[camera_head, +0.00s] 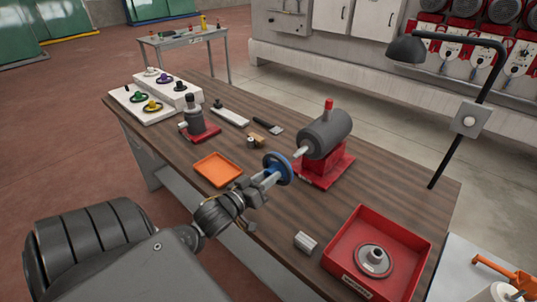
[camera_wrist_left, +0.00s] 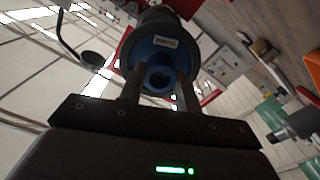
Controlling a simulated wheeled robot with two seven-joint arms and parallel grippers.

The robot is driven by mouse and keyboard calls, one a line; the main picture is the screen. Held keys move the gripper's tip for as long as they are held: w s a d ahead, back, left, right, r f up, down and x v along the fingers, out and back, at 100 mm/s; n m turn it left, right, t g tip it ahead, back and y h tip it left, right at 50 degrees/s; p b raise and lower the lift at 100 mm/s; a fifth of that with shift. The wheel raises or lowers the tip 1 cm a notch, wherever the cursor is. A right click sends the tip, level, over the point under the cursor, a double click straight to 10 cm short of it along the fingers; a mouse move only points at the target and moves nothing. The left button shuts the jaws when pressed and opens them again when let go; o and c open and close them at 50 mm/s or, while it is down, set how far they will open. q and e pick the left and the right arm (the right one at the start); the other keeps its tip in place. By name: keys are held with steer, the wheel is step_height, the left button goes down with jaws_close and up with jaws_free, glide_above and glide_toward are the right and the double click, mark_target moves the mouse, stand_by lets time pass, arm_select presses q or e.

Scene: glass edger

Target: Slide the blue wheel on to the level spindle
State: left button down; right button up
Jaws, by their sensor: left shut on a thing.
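The blue wheel (camera_head: 284,164) is held upright above the table in the head view. My left gripper (camera_head: 270,178) is shut on its hub. In the left wrist view the wheel (camera_wrist_left: 151,52) faces me, and its hub sits between the two fingers (camera_wrist_left: 158,88). The level spindle (camera_head: 300,152) is a pale shaft pointing left from the grey motor (camera_head: 327,134) on a red base. The wheel is close to the spindle's free end; I cannot tell whether they touch. In the wrist view the wheel hides the spindle. My right gripper is not in view.
An orange tray (camera_head: 218,169) lies left of the wheel. A red bin (camera_head: 408,238) with a grey wheel stands at the front right, beside a small grey block (camera_head: 305,242). A black lamp (camera_head: 482,88) rises at the right. White racks (camera_head: 147,108) hold several small wheels.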

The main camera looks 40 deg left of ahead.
mark_target(294, 157)
arm_select(q)
steer(key=shift+w+r+p, duration=0.1)
steer(key=shift+w+p, duration=0.95)
steer(key=shift+w, duration=1.85)
steer(key=shift+p, duration=0.5)
steer(key=shift+p, duration=0.6)
steer(key=shift+w, duration=1.8)
